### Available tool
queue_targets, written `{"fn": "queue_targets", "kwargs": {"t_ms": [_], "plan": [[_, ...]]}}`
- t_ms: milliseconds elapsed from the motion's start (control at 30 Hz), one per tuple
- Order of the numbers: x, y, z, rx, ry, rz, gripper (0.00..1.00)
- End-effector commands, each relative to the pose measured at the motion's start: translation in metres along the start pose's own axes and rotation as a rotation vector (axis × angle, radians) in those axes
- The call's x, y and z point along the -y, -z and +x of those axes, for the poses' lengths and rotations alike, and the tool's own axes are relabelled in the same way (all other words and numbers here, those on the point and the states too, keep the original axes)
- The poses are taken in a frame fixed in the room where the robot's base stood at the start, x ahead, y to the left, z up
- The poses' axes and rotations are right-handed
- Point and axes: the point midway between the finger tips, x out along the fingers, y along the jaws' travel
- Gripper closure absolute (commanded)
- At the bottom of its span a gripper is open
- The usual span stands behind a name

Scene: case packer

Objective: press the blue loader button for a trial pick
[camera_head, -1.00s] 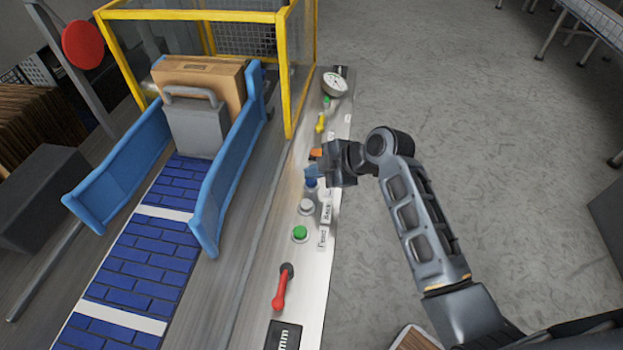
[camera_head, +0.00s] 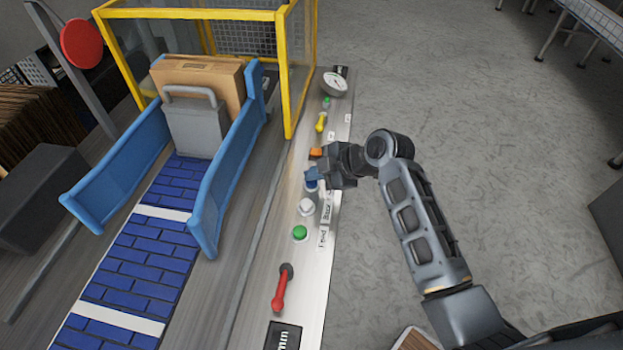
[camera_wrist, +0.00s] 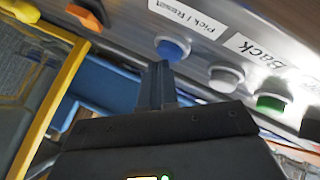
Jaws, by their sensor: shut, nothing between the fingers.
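The blue button (camera_head: 311,186) sits on the metal control strip beside the conveyor, partly hidden under my gripper. My gripper (camera_head: 312,174) is shut and empty, right above or against the button. In the wrist view the shut fingertips (camera_wrist: 160,68) lie just below the button in the picture. I cannot tell whether they touch it.
A white button (camera_head: 306,207), a green button (camera_head: 300,233) and a red lever (camera_head: 281,288) line the strip nearer me. An orange knob (camera_head: 316,152) and a yellow lever (camera_head: 320,122) are beyond. Blue guide rails (camera_head: 228,175) and a yellow guard frame (camera_head: 287,75) stand left.

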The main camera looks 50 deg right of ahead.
Motion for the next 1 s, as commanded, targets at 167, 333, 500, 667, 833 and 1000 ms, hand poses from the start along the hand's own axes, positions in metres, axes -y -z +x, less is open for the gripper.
{"fn": "queue_targets", "kwargs": {"t_ms": [167,333,500,667,833,1000], "plan": [[0.001,-0.001,0.000,0.001,0.001,0.001,1.00],[0.000,0.001,-0.001,0.001,0.002,0.000,1.00],[-0.004,0.005,-0.007,0.001,0.002,0.000,1.00],[-0.008,0.009,-0.012,0.001,0.001,0.000,1.00],[-0.009,0.009,-0.012,0.001,0.001,0.000,1.00],[-0.009,0.009,-0.013,0.000,0.001,0.000,1.00]]}}
